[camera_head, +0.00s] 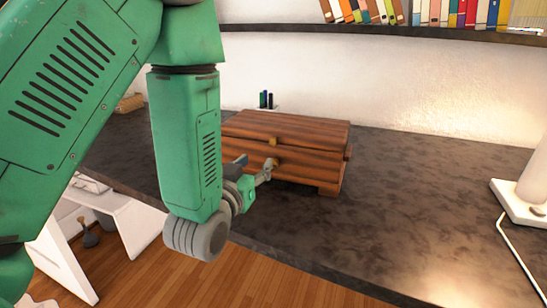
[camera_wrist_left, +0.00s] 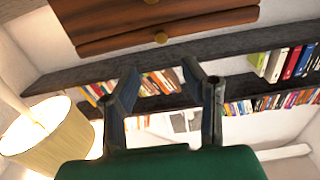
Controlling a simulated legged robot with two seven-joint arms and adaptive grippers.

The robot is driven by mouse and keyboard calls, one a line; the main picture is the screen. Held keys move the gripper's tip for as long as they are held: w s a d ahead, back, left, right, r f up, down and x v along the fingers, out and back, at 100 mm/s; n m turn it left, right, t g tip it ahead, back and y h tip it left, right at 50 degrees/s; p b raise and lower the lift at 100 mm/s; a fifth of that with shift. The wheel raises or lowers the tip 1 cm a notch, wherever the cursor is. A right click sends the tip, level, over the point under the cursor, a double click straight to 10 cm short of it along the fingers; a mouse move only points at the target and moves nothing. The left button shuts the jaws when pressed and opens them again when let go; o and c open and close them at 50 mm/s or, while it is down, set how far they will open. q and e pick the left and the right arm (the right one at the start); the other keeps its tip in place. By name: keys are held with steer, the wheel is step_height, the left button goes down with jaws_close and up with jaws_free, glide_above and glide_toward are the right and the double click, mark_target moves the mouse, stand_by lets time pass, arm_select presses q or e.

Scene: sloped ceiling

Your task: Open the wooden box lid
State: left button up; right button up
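The wooden box (camera_head: 328,174) stands on the dark counter with its striped brown lid (camera_head: 290,129) lying flat and shut. My left gripper (camera_head: 255,169) is in front of the box's front face, low beside its left part, partly hidden by my green forearm. In the left wrist view the two fingers (camera_wrist_left: 161,76) are spread apart with nothing between them. Whether a finger touches the box cannot be told. My right gripper is not in view.
The dark counter (camera_head: 415,195) is clear to the right of the box. A white lamp (camera_head: 535,185) with a cord stands at the far right. Pens (camera_head: 266,100) stand behind the box. A bookshelf (camera_head: 420,33) hangs above. A white stand (camera_head: 130,228) is at lower left.

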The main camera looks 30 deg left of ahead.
mark_target(272, 142)
arm_select(q)
steer(key=x, duration=1.1)
steer(key=shift+w, duration=0.1)
steer(key=shift+r, duration=0.1)
steer(key=shift+c, duration=0.3)
jaws_close()
